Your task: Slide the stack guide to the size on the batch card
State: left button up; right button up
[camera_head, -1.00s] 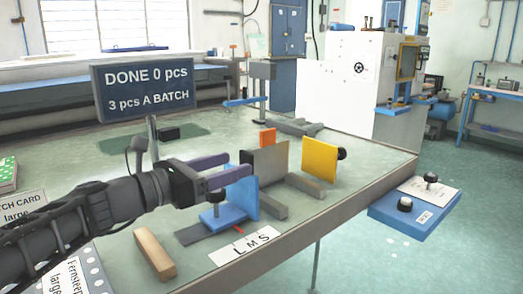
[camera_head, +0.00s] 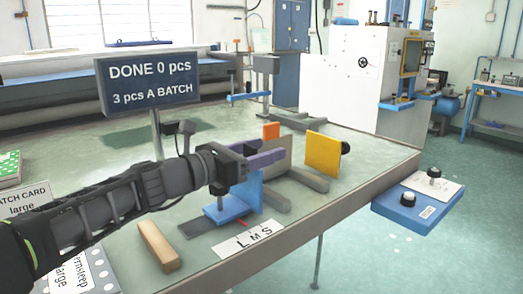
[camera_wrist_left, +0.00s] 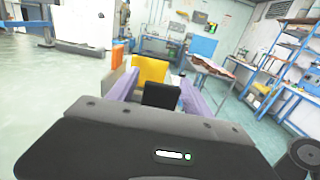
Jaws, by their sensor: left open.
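The blue stack guide (camera_head: 236,209) stands on its dark slide strip (camera_head: 195,227) beside the white scale card (camera_head: 247,240) marked L, M, S. My left gripper (camera_head: 268,152) is open, with its purple fingers at the guide's upright plate and partly in front of it. In the left wrist view the fingers (camera_wrist_left: 158,95) are spread around a dark knob-like block (camera_wrist_left: 160,95). The batch card (camera_head: 25,205) at the left edge reads "large". My right gripper is not in view.
A yellow plate (camera_head: 323,154) and an orange block (camera_head: 271,131) stand behind the guide. A wooden bar (camera_head: 158,246) lies in front of it. A sign (camera_head: 148,82) reads "DONE 0 pcs, 3 pcs A BATCH". A blue button box (camera_head: 415,208) sits at the table's right edge.

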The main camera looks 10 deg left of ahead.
pick_arm(q)
grip_shut()
dwell(0.7)
